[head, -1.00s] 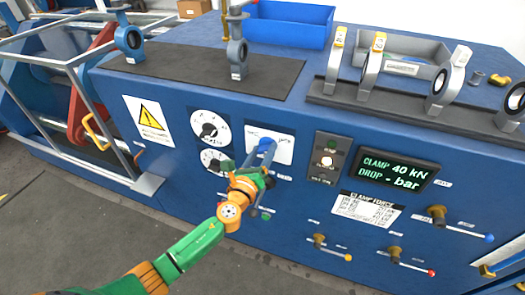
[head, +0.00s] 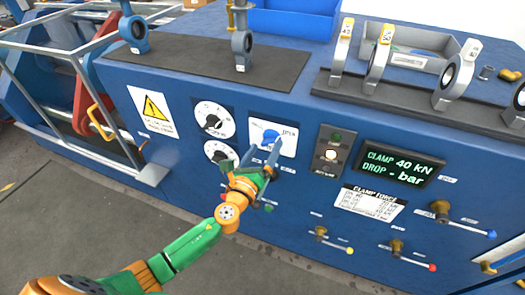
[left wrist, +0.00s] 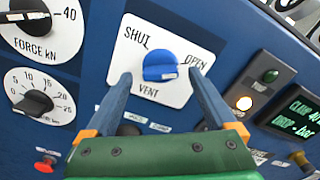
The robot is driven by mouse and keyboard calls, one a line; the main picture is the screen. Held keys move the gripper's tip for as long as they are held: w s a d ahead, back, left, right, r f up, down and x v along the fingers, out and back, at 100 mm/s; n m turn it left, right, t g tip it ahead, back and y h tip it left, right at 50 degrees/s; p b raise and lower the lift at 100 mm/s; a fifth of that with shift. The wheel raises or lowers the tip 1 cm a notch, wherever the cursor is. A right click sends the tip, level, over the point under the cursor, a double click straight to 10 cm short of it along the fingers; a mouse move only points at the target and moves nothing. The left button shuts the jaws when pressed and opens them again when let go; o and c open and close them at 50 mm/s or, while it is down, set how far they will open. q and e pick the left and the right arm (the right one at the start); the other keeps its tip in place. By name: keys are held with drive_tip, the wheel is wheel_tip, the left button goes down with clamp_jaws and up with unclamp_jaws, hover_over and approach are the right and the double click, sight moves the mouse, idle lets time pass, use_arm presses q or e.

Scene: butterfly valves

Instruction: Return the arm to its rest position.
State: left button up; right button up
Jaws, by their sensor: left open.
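My left gripper (head: 262,153) is open and empty in front of the blue panel, with its arm coming in from the lower left. Its two blue-grey fingers stand apart in the left wrist view (left wrist: 160,76), either side of a blue knob (left wrist: 160,66). The knob sits on a white plate (left wrist: 133,22) marked SHUT, OPEN and VENT. In the head view the knob (head: 270,136) is just beyond the fingertips, and the fingers look clear of it. I cannot tell its exact setting. My right gripper is not in view.
Two black dials (head: 212,119) are left of the plate. A lamp panel (head: 328,150) and a display (head: 397,164) reading 40 kN are to the right. Lever valves (head: 460,224) stick out lower right. A metal cage frame (head: 75,85) stands at left. Grey floor (head: 70,225) is open lower left.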

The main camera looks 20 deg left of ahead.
use_arm(q)
drive_tip(key=s, duration=0.4)
drive_tip(key=shift+s+a, duration=0.1)
drive_tip(key=shift+s, duration=0.3)
